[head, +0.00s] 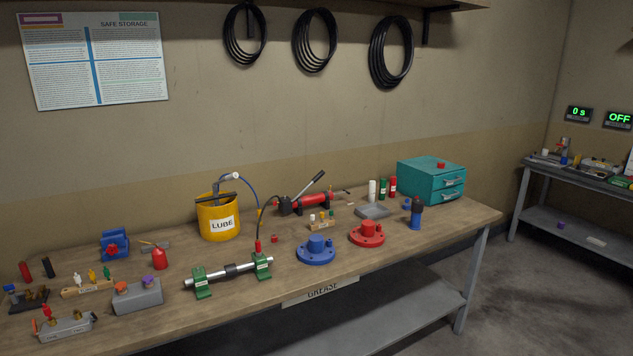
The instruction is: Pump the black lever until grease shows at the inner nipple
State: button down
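A yellow bucket marked LUBE (219,222) stands at the back of the bench with a grey pump head (229,177) above it. A dark bar (231,198) crosses the bucket's top. A red hand pump (309,202) lies right of it; its raised lever (308,188) is grey with a dark end. A dark hose (262,222) runs down to a red fitting (258,247) at the right green bearing block (264,266). A steel shaft (225,274) joins it to the left green block (202,284). Nipples and any grease are too small to tell. My gripper is not in view.
Blue (316,250) and red (367,234) flanges stand right of the shaft. A red oil can (159,258) and a grey block (138,296) stand left. A teal drawer cabinet (430,180) is at the back right. Bare bench top lies right of the shaft, along the front.

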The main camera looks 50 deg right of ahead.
aim_at(319, 175)
jog(key=k, duration=0.85)
jog(key=z, duration=1.4)
jog(key=i, duration=0.7)
jog(key=u, duration=0.2)
